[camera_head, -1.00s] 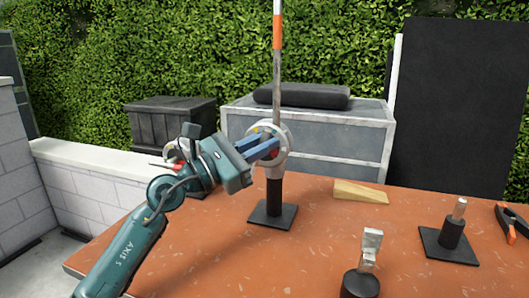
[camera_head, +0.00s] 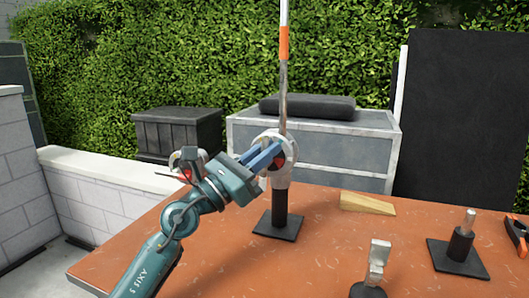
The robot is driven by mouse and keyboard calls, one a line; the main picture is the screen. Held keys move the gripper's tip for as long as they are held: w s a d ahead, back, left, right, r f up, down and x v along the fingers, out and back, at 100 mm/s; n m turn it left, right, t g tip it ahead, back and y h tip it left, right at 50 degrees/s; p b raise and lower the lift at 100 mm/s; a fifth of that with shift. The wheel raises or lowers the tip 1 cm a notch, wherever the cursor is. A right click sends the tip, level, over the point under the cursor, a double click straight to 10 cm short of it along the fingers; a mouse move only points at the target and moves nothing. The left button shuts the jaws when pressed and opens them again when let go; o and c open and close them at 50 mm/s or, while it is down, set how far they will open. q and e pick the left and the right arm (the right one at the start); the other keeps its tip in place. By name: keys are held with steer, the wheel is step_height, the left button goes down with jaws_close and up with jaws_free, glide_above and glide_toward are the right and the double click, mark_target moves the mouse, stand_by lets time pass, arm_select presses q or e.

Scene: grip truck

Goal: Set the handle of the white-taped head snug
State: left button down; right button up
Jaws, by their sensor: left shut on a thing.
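A pale round grip head (camera_head: 288,146) sits on a short black post with a square black base (camera_head: 277,226) on the orange-brown table. A thin upright rod (camera_head: 284,75) with orange and white bands rises from the head. My left gripper (camera_head: 272,156) reaches it from the left, its blue fingers shut at the head's near left side. The fingers hide most of what they hold, which looks like the head's handle. A small red part shows by the fingertips. White tape cannot be made out clearly. My right gripper is not in view.
A second round pale part with red (camera_head: 186,160) is partly hidden behind my left wrist. A wooden wedge (camera_head: 367,203), a metal-topped black stand (camera_head: 375,265), a pin stand (camera_head: 461,248) and an orange-black tool (camera_head: 516,232) stand or lie to the right.

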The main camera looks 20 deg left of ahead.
arm_select(q)
steer(key=c, duration=1.7)
jaws_free()
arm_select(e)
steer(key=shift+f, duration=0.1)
